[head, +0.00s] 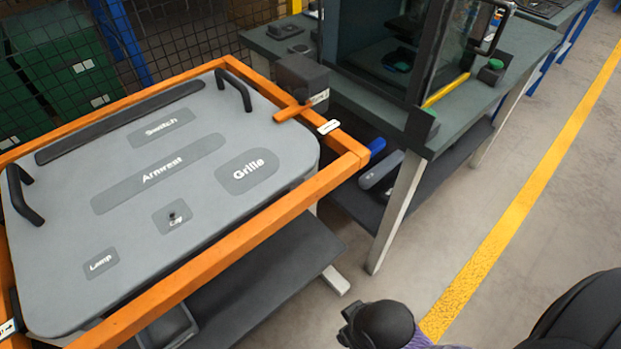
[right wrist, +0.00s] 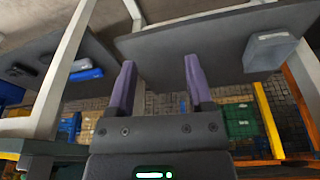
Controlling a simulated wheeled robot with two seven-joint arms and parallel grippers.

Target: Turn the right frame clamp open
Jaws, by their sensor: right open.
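The right frame clamp (head: 302,78) is a dark block on the far right part of the orange frame (head: 205,262) in the head view. Its short orange handle (head: 292,112) points left over the grey door panel (head: 150,235), and a white label sits beside it. In the right wrist view my right gripper (right wrist: 160,62) has two purple fingers spread apart with nothing between them. It is away from the clamp, which does not show in that view. My left gripper is out of view.
The panel carries black handles, a small knob and printed labels, including Grille (head: 248,172). A grey workbench (head: 470,110) stands right of the frame, with blue and grey items on its lower shelf (head: 400,200). Open floor with a yellow line (head: 520,205) lies at right.

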